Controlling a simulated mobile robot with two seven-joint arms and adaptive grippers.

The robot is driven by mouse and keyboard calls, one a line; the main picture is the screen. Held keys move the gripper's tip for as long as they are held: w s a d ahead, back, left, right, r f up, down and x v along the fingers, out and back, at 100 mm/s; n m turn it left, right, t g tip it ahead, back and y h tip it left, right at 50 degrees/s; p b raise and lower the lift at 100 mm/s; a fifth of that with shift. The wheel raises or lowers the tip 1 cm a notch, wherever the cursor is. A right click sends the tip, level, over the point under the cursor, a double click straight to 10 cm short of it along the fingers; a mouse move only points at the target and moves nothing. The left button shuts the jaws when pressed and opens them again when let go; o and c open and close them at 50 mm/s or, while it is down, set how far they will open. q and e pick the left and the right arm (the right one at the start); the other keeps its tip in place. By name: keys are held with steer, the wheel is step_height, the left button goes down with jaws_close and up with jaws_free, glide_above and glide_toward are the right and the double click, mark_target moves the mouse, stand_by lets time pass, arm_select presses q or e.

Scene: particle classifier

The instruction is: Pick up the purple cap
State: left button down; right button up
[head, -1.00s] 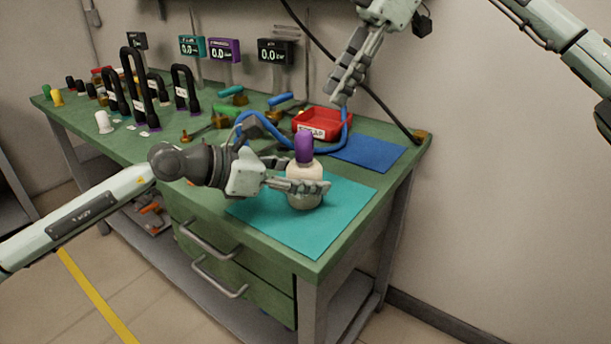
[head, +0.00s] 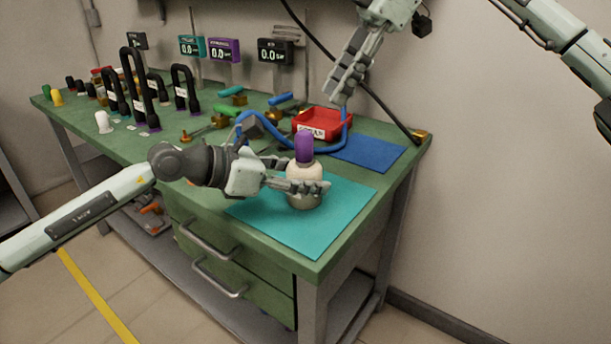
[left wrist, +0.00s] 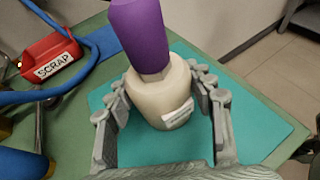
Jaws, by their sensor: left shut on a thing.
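The purple cap (head: 304,147) sits upright on top of a cream bottle (head: 303,170), which stands over the teal mat (head: 345,205). My left gripper (head: 318,184) is shut on the bottle, below the cap; its far finger is mostly hidden behind the bottle. In the left wrist view the fingers lie on both sides of the bottle (left wrist: 158,98), and the cap (left wrist: 140,35) rises above it, untouched and cut off by the top edge. My right gripper (head: 338,98) hangs empty above the back of the bench, pointing down; its finger opening is unclear.
A red SCRAP tray (head: 322,122) and a blue mat (head: 368,153) lie behind the bottle. A blue hose (head: 262,125) curves beside the tray. Black handled racks (head: 135,85) and loose caps stand at the left. The teal mat's front is clear.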

mark_target(305, 132)
steer(key=shift+o, duration=1.1)
steer(key=shift+a, duration=0.1)
steer(key=o, duration=0.3)
steer(key=a+r+h, duration=0.1)
steer(key=a, duration=0.1)
steer(key=a+r+h, duration=0.1)
steer(key=a+h, duration=0.1)
steer(key=shift+s+r+t, duration=0.1)
steer(key=shift+t, duration=0.2)
steer(key=shift+h, duration=0.5)
steer(key=f, duration=0.4)
steer(key=a+f, duration=0.1)
steer(key=f, duration=0.1)
steer(key=shift+f, duration=0.15)
steer(key=shift+s+a+f, duration=0.15)
steer(key=shift+s+f, duration=0.05)
steer(key=shift+f, duration=1.1)
steer(key=shift+s+a+f, duration=0.1)
steer(key=shift+s+f, duration=0.05)
steer(key=shift+f, duration=1.15)
